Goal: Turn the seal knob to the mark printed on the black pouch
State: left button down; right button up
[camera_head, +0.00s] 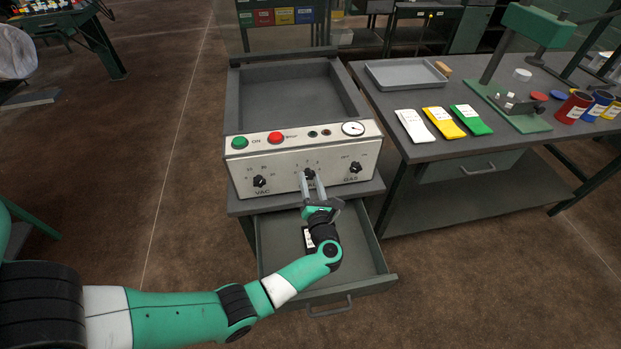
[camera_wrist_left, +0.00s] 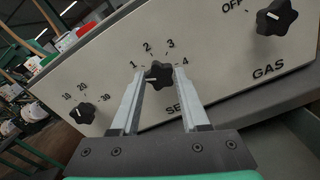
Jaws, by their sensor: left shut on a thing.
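The seal knob (camera_head: 309,175) is the black middle knob on the front panel of the sealing machine (camera_head: 290,142). In the left wrist view the seal knob (camera_wrist_left: 159,75) sits under a dial printed 1 to 4; where it points I cannot tell. My left gripper (camera_head: 311,174) is shut on it, one finger on each side; the fingers also show in the left wrist view (camera_wrist_left: 158,82). The black pouch (camera_head: 307,238) with a white label lies in the open drawer, partly hidden by my left wrist; its mark is too small to read. My right gripper is not in view.
The VAC knob (camera_head: 260,181) and the GAS knob (camera_head: 355,167) flank the seal knob. The open drawer (camera_head: 383,276) juts out below my left gripper. White, yellow and green pouches (camera_head: 414,126) lie on the right bench (camera_head: 400,160), beside a grey tray (camera_head: 405,75).

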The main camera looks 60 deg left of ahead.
pick_arm(q)
jog(key=m+p, duration=0.1)
jog(key=m, duration=0.3)
jog(key=shift+m+p, duration=0.35)
jog(key=shift+m, duration=0.05)
jog(key=m+p, duration=0.1)
jog(key=m, duration=0.2)
jog(key=shift+m, duration=0.3)
jog(key=m+p, duration=0.1)
jog(key=m, duration=0.3)
jog(key=shift+p, duration=0.3)
jog(key=m+p, duration=0.1)
jog(key=m, duration=0.7)
jog(key=shift+m+p, duration=0.3)
jog(key=shift+p, duration=0.1)
jog(key=m, duration=0.3)
jog(key=shift+f+m+p, duration=0.1)
jog(key=shift+m+p, duration=0.2)
jog(key=shift+m, duration=0.1)
jog(key=m, duration=0.4)
jog(key=shift+m+p, duration=0.4)
jog(key=shift+m, duration=1.8)
